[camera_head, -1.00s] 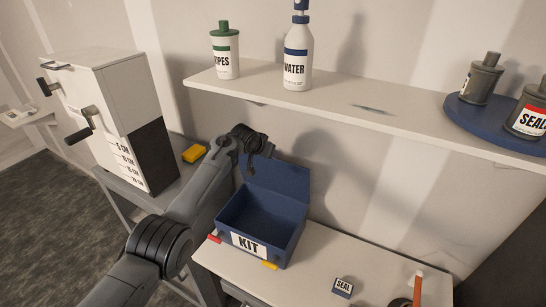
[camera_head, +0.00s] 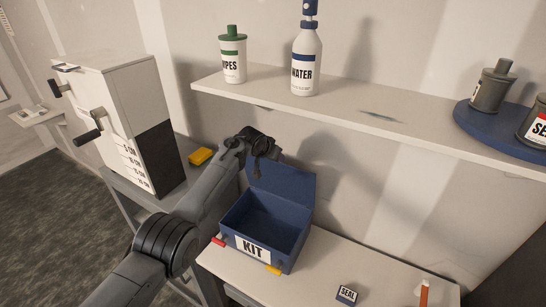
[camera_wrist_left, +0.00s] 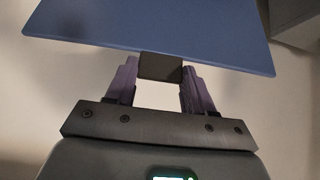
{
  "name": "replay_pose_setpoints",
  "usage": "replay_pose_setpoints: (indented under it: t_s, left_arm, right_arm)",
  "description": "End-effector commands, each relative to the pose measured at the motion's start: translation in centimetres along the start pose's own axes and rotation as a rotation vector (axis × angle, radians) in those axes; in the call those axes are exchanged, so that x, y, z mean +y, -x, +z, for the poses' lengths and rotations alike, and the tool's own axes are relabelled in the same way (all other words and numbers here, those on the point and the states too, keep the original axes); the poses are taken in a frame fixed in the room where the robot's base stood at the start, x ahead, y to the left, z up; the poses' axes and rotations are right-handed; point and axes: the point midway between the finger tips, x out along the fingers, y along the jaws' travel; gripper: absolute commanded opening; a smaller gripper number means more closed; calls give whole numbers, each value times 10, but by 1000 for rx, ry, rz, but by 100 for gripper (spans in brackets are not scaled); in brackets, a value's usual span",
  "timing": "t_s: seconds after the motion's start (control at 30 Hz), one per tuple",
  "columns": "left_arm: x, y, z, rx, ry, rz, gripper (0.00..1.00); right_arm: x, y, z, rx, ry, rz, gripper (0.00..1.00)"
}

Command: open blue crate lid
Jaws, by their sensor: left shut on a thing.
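The blue crate (camera_head: 240,222), marked KIT on its front, sits on the white bench. Its blue lid (camera_head: 285,188) stands raised, roughly upright, at the back of the crate, and the empty inside shows. My left arm reaches in behind the crate's left side. My left gripper (camera_head: 257,166) is at the lid's upper left edge, partly blended with dark parts. In the left wrist view the gripper (camera_wrist_left: 160,85) is shut on a dark tab (camera_wrist_left: 160,67) at the edge of the blue lid (camera_wrist_left: 150,32). My right gripper is not in view.
A shelf (camera_head: 400,125) runs above the crate with a WIPES canister (camera_head: 232,62) and a WATER bottle (camera_head: 306,65). A white cabinet (camera_head: 110,100) stands left.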

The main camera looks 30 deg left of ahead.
Motion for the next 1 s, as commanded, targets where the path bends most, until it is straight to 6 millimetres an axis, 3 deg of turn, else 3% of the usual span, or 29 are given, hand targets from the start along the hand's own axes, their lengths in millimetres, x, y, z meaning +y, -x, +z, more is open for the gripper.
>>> replay_pose_setpoints:
  t_s: [0.37, 0.4, 0.57, 1.0]
  left_arm:
    - [0, 2, -3, 6, -1, 0, 0]
    - [0, 2, -3, 6, -1, 0, 56]
    - [0, 1, -2, 4, -1, 0, 79]
    - [0, 2, 0, 1, -1, 2, 79]
  right_arm:
    - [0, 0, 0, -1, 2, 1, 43]
    - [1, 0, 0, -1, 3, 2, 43]
    - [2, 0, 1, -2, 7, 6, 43]
    - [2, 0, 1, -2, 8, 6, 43]
